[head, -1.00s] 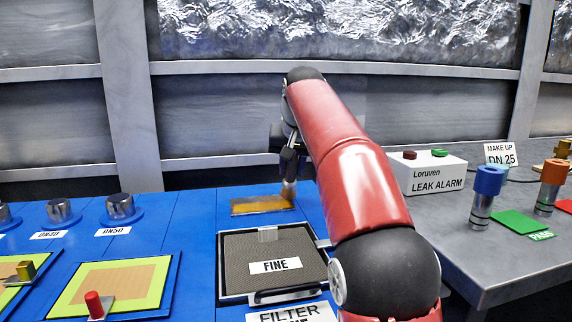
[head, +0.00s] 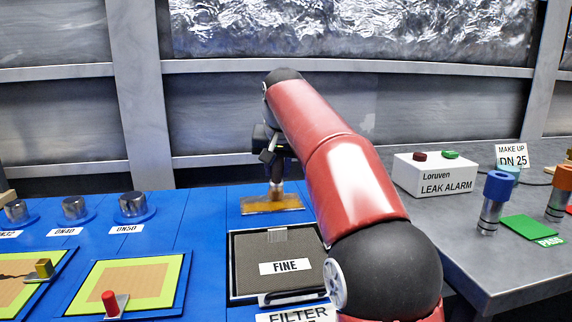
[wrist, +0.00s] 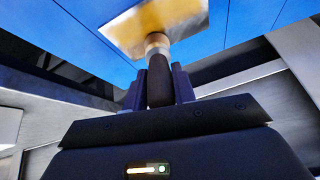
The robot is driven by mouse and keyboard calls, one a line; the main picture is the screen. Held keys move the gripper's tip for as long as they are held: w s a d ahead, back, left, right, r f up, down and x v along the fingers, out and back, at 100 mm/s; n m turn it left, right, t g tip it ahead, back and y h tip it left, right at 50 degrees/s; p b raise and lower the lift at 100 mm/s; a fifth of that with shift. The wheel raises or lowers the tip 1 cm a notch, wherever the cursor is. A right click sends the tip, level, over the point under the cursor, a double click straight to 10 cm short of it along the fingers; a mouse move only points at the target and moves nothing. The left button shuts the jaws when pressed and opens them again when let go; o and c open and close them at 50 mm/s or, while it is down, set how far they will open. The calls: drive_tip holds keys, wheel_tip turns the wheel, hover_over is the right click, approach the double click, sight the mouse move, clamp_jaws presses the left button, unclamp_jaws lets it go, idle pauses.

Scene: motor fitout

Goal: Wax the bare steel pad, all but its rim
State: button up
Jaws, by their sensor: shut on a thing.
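The steel pad (head: 258,206) lies flat on the blue bench behind the filter tray. Amber wax covers much of its face; a paler grey margin shows along its edges. It also shows at the top of the wrist view (wrist: 122,33), golden in the middle and pale at the left end. My gripper (wrist: 159,88) is shut on the dark handle of a brush (wrist: 158,42) with a pale metal collar. In the head view the brush (head: 276,188) points down with its tip at the pad, near the middle of its length. The bristles are hard to make out.
A filter tray marked FINE (head: 243,268) sits just in front of the pad. Metal caps (head: 133,204) and framed yellow-green panels (head: 90,287) are to the left. A leak alarm box (head: 432,176) and blue-topped fitting (head: 497,190) stand on the grey bench at right.

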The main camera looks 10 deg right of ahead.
drive_tip(key=shift+a+f+p, duration=0.1)
drive_tip(key=shift+a+p, duration=1.15)
drive_tip(key=shift+a, duration=3.05)
wheel_tip(320, 180, up, 6)
drive_tip(key=shift+f, duration=0.1)
